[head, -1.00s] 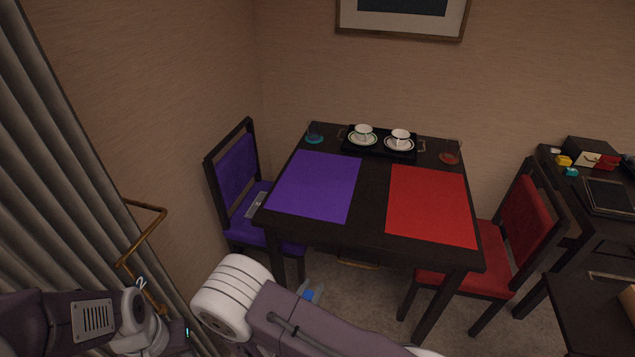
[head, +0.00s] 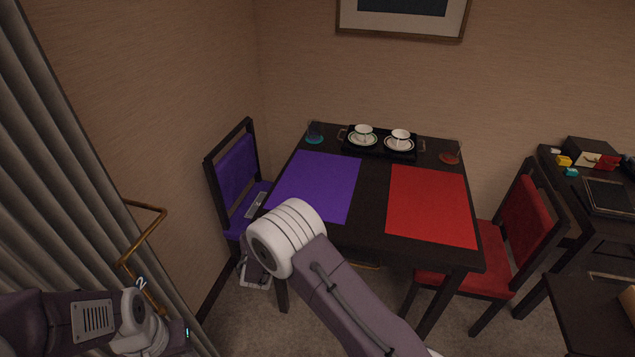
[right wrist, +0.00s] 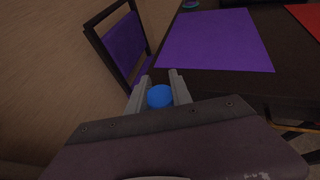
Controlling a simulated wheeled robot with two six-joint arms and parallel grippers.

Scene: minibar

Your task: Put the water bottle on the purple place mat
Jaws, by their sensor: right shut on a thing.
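The purple place mat (head: 316,186) lies on the left part of the dark table, and it also shows ahead in the right wrist view (right wrist: 215,42). In the right wrist view my right gripper (right wrist: 159,88) is shut on the water bottle, whose round blue top (right wrist: 160,96) shows between the fingers. The bottle's body is hidden below its top. The gripper and bottle are short of the mat, near the table's left front corner and the purple chair. In the head view my right arm hides the bottle. My left arm shows at the lower left; its gripper is not clearly visible.
A red place mat (head: 430,205) lies on the table's right part. A black tray (head: 378,151) with two cups on saucers stands at the back, with a glass (head: 314,133) beside it. A purple chair (head: 237,170) and a red chair (head: 525,215) flank the table.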

